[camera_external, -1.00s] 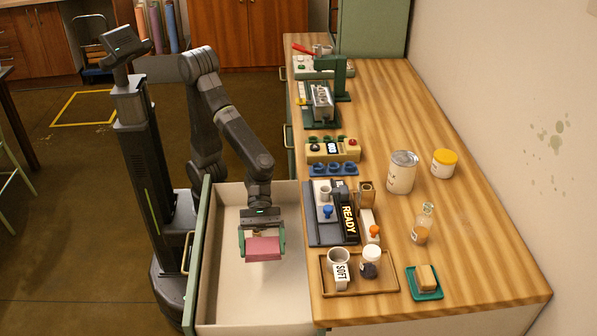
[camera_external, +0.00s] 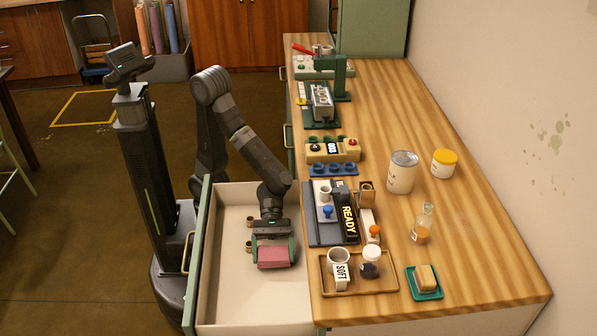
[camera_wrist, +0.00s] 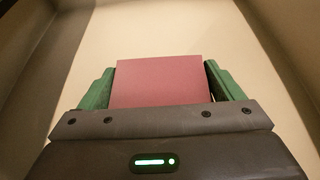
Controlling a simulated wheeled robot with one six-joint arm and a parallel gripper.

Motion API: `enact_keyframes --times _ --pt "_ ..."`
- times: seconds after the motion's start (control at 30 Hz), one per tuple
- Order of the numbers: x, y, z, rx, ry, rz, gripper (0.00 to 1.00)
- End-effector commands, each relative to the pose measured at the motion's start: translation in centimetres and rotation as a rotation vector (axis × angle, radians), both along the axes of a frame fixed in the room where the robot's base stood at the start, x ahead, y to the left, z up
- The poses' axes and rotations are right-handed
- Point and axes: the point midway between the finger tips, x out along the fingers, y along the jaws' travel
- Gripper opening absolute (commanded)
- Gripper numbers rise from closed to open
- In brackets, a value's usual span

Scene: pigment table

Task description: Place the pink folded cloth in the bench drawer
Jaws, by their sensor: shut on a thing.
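The pink folded cloth (camera_external: 274,257) is a neat block between the green fingers of my gripper (camera_external: 274,252). My gripper is shut on it. In the wrist view the cloth (camera_wrist: 160,82) sits between the two fingers, with the pale drawer floor behind it. The bench drawer (camera_external: 230,300) is pulled open, with a green front and a cream inside. My gripper and the cloth are inside the drawer's outline, low over its floor. I cannot tell whether the cloth touches the floor.
Two small brownish round things (camera_external: 249,222) show inside the drawer, left of my gripper. The wooden bench top (camera_external: 480,250) is to the right. Near the drawer it bears a tray (camera_external: 345,292) with a mug and jar, and a dark READY stand (camera_external: 348,222). The drawer's near part is clear.

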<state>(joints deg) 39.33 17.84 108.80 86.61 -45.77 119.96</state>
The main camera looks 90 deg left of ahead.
Motion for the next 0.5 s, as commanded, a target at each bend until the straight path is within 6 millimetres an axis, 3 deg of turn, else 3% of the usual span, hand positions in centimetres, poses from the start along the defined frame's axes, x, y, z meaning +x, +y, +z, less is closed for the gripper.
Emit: enact_keyframes --times 0.03,0.1,0.5 --pt "0.0 0.0 -1.3 0.002 0.004 0.002 0.61" --pt "0.0 0.0 -1.9 0.002 0.003 0.001 0.61" --pt "0.0 0.0 -2.3 0.0 0.0 0.0 0.61"
